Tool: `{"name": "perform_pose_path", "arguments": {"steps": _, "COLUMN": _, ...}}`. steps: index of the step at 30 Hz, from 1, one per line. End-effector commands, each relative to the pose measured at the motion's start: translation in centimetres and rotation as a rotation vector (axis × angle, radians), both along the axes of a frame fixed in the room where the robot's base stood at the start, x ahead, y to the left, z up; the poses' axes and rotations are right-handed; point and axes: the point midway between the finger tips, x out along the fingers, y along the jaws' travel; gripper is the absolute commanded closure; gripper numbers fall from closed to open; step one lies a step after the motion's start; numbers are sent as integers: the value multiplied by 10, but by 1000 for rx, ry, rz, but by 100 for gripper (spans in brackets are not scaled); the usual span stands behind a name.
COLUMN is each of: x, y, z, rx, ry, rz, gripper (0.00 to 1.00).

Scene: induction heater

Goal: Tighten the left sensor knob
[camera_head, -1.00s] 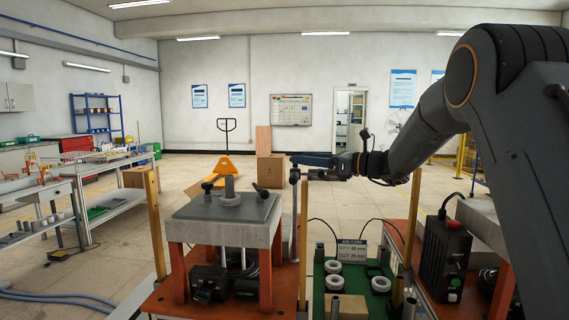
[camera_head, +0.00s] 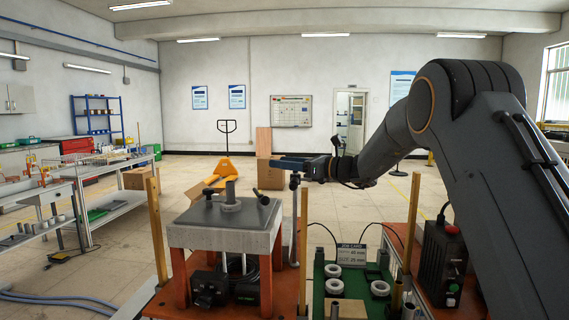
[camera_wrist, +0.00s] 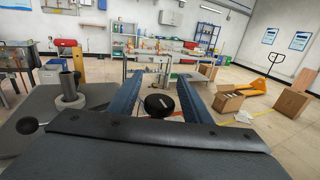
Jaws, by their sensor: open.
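My gripper (camera_head: 287,163) is open and empty, its blue fingers pointing left above the upright metal post (camera_head: 294,220) at the right of the left stand. In the wrist view the two fingers of my gripper (camera_wrist: 159,82) spread either side of a round black knob (camera_wrist: 159,105). The knob appears lower than the fingers and apart from them; the exact height gap is hard to tell. It seems to be the top of that post, whose head is small in the head view. A second dark knob (camera_head: 264,199) is on the grey plate, also seen in the wrist view (camera_wrist: 27,125).
The grey plate (camera_head: 190,236) carries an upright metal cylinder (camera_head: 230,192). Wooden posts (camera_head: 157,228) flank the stand. A green tray (camera_head: 318,290) with white rings and a black control box (camera_head: 443,262) lie to the right.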

Motion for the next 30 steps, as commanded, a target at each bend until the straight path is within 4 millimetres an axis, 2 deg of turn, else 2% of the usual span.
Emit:
{"name": "perform_pose_path", "arguments": {"steps": 2, "x": 0, "y": 0, "z": 0, "rx": 0, "ry": 0, "rz": 0, "gripper": 59}}
{"name": "perform_pose_path", "arguments": {"steps": 6, "x": 0, "y": 0, "z": 0, "rx": 0, "ry": 0, "rz": 0, "gripper": 83}}
{"name": "perform_pose_path", "arguments": {"steps": 8, "x": 0, "y": 0, "z": 0, "rx": 0, "ry": 0, "rz": 0, "gripper": 93}}
{"name": "perform_pose_path", "arguments": {"steps": 9, "x": 0, "y": 0, "z": 0, "rx": 0, "ry": 0, "rz": 0, "gripper": 94}}
{"name": "perform_pose_path", "arguments": {"steps": 19, "x": 1, "y": 0, "z": 0, "rx": 0, "ry": -1, "rz": -53, "gripper": 94}}
{"name": "perform_pose_path", "arguments": {"steps": 30, "x": 7, "y": -4, "z": -2, "rx": 2, "ry": -1, "rz": -250, "gripper": 94}}
